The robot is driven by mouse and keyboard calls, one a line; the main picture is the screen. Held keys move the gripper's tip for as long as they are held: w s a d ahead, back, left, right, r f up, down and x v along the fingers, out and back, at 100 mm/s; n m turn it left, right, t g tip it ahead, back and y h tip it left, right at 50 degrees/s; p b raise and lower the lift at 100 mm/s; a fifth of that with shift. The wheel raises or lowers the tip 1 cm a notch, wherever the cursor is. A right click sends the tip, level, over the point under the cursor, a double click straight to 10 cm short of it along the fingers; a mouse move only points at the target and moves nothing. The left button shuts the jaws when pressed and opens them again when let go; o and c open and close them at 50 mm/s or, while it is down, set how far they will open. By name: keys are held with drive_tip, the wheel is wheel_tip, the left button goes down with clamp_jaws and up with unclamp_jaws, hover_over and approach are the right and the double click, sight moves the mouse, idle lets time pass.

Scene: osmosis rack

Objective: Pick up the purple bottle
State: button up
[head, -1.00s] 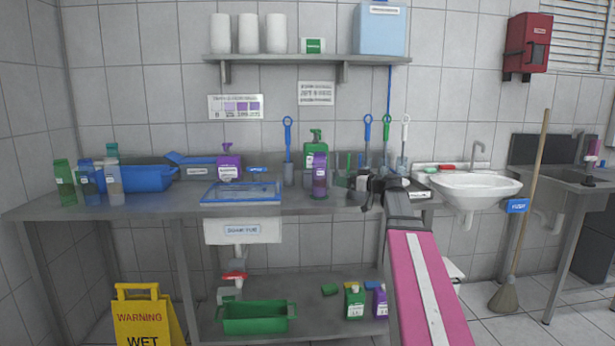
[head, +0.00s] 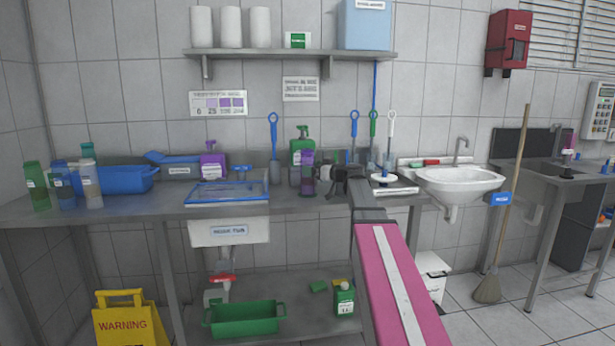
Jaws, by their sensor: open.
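A tall bottle with a purple top and a darker body (head: 307,172) stands upright on the steel counter, left of my gripper. My gripper (head: 325,181) is black and open, at counter height with its fingers pointing left at the bottle. The fingertips are close to the bottle or overlap it in view; I cannot tell whether they touch it. A second purple container, a pump bottle with a white label (head: 213,166), stands further left at the back of the counter.
A green spray bottle (head: 302,145) stands just behind the tall bottle. A blue-rimmed tray (head: 228,193) lies to the left. Blue, green and white brushes stand behind my gripper. A white sink (head: 460,184) is to the right. The counter's front edge is clear.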

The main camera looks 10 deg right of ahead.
sight(314, 159)
drive_tip(key=x, duration=0.3)
drive_tip(key=shift+w+a+f, duration=0.1)
drive_tip(key=shift+w, duration=0.15)
drive_tip(key=c, duration=1)
drive_tip(key=r, duration=0.2)
drive_tip(key=s+r, duration=0.1)
drive_tip(key=shift+d+r, duration=0.35)
drive_tip(key=shift+d, duration=0.05)
drive_tip(key=v, duration=1.6)
drive_tip(key=w+d+r, duration=0.1)
drive_tip(key=w+r, duration=0.2)
drive_tip(key=w+d+r, duration=0.1)
drive_tip(key=w+r, duration=0.2)
drive_tip(key=r, duration=0.1)
drive_tip(key=w+d+r, duration=0.1)
drive_tip(key=w+r, duration=0.3)
drive_tip(key=shift+w+d+r, duration=0.1)
drive_tip(key=shift+d, duration=0.1)
